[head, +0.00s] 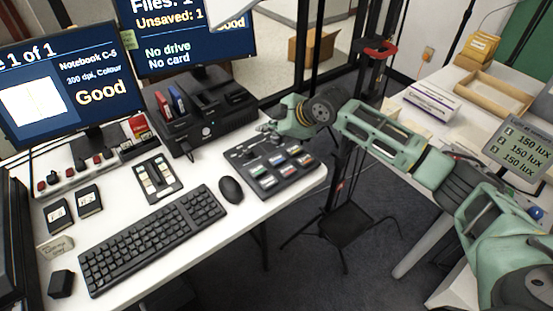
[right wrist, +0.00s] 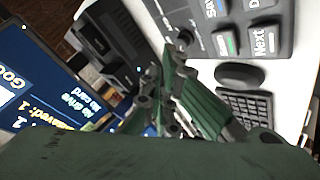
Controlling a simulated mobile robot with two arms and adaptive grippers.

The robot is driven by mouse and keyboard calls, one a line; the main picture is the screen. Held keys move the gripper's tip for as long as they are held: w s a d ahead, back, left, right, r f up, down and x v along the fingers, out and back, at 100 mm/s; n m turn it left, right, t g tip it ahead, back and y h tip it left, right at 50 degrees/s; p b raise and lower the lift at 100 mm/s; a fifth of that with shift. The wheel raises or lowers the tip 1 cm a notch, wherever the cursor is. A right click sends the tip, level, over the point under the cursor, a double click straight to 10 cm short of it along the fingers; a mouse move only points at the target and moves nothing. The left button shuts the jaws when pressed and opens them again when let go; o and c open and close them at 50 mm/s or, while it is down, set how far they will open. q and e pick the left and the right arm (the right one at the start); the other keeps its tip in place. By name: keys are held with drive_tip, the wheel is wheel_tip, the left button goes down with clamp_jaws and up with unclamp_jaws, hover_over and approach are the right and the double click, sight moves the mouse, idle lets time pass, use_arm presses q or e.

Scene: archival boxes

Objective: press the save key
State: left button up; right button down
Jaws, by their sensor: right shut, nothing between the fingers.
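The key panel (head: 285,187) is a dark box with several coloured keys at the right end of the white desk. In the right wrist view a key with blue lettering that starts "SAV" (right wrist: 212,8) is cut off by the top edge. The key marked "Next" (right wrist: 262,42) is close by. In the head view the key labels are too small to read. My right gripper (head: 265,134) is shut and empty, above the panel's far left part. In the right wrist view its fingers (right wrist: 178,42) point towards the panel; contact cannot be told. My left gripper is not in view.
A mouse (head: 231,190) and keyboard (head: 152,238) lie left of the panel. A black dock (head: 205,112) stands behind. The right monitor (head: 185,40) reads "Unsaved: 1", "No drive", "No card"; the left monitor (head: 60,85) reads "Good". A side table with boxes (head: 432,101) is at right.

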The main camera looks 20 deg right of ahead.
drive_tip(key=b, duration=0.8)
hover_over(271, 162)
wheel_tip(271, 162, down, 7)
drive_tip(key=shift+d, duration=0.15)
drive_tip(key=shift+f+p, duration=0.3)
drive_tip(key=shift+f, duration=0.55)
drive_tip(key=shift+f, duration=0.15)
drive_tip(key=shift+f, duration=0.25)
